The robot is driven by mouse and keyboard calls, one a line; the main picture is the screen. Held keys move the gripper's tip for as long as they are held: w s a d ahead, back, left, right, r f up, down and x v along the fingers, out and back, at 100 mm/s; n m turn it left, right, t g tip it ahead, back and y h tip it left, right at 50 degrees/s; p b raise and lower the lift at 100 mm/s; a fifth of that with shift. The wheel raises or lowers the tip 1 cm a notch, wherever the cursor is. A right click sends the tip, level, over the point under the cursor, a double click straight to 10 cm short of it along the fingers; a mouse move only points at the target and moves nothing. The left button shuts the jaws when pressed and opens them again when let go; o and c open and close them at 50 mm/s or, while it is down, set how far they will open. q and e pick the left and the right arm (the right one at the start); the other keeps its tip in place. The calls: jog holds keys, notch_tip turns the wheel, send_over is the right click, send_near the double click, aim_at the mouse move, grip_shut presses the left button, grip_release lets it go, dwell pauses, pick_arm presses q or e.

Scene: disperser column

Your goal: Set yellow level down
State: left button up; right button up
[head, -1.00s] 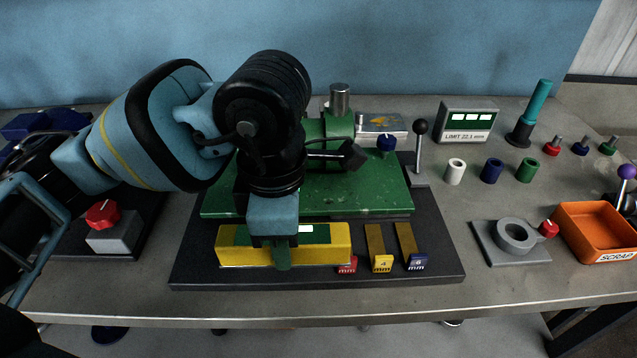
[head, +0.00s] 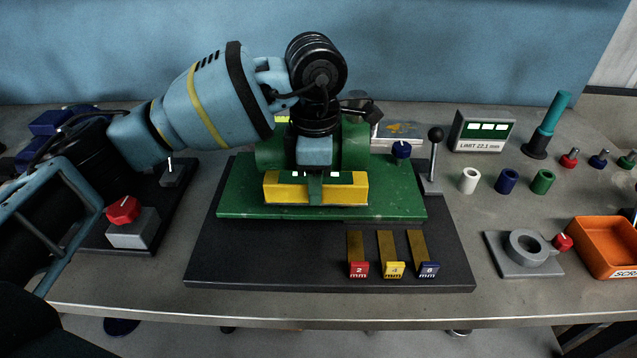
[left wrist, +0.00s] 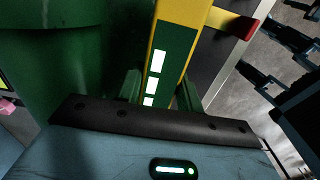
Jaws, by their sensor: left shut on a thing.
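The yellow level (head: 345,193), a bar with a green top panel and white windows, is over the front part of the green plate (head: 395,207) in the head view. My left gripper (head: 315,184) comes down from above and is shut on the middle of the level. The level also shows in the left wrist view (left wrist: 195,22), between the fingers of my left gripper (left wrist: 160,92). It looks level in the head view; I cannot tell whether its underside touches the plate. My right gripper is not in view.
A black-knobbed lever (head: 434,155) stands right of the plate, and a green cylinder block (head: 356,148) stands behind the level.

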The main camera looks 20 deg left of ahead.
pick_arm(q)
jog(key=shift+w+a, duration=0.1)
jog(key=shift+w, duration=1.2)
jog(key=shift+w+f, duration=0.2)
jog(key=shift+f, duration=1.65)
jog(key=shift+f, duration=0.1)
jog(key=o, duration=0.9)
jog(key=shift+f, duration=0.1)
notch_tip(320, 180, up, 12)
jog(key=shift+r, duration=0.2)
